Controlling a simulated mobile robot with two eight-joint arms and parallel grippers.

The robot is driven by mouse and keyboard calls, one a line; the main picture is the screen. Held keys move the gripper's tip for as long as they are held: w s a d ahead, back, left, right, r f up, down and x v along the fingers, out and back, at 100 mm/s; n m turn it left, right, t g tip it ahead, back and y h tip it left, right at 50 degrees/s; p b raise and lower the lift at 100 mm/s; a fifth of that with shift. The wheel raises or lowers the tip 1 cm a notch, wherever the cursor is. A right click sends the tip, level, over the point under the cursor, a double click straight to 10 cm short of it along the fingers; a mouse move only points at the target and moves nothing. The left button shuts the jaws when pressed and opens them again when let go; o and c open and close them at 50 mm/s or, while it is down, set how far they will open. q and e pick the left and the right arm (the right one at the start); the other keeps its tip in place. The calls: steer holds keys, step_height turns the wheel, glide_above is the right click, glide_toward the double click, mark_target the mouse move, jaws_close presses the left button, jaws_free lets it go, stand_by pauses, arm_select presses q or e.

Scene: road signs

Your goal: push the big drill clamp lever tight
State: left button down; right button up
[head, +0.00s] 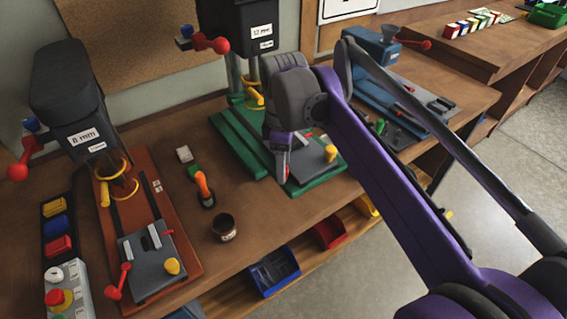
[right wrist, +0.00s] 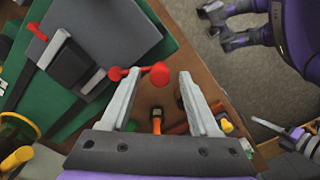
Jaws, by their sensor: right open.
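The big drill (head: 254,40), labelled 12 mm, stands at the back on a green base (head: 240,138). Its grey clamp plate lies on that base, largely behind my right gripper in the head view. In the right wrist view its red clamp lever (right wrist: 124,73) reaches right from the dark vise block (right wrist: 75,65) and ends in a round red knob (right wrist: 159,74). My right gripper (head: 282,172) points down beside the clamp. Its two pale fingers (right wrist: 158,88) are spread, with the knob showing between their tips. Whether they touch it is unclear. My left gripper is not identifiable.
A smaller 8 mm drill (head: 80,110) with an orange base stands left. A blue machine (head: 372,50) stands right. Colored bins (head: 275,272) sit below the bench edge.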

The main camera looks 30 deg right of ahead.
jaws_close()
stand_by(1.3)
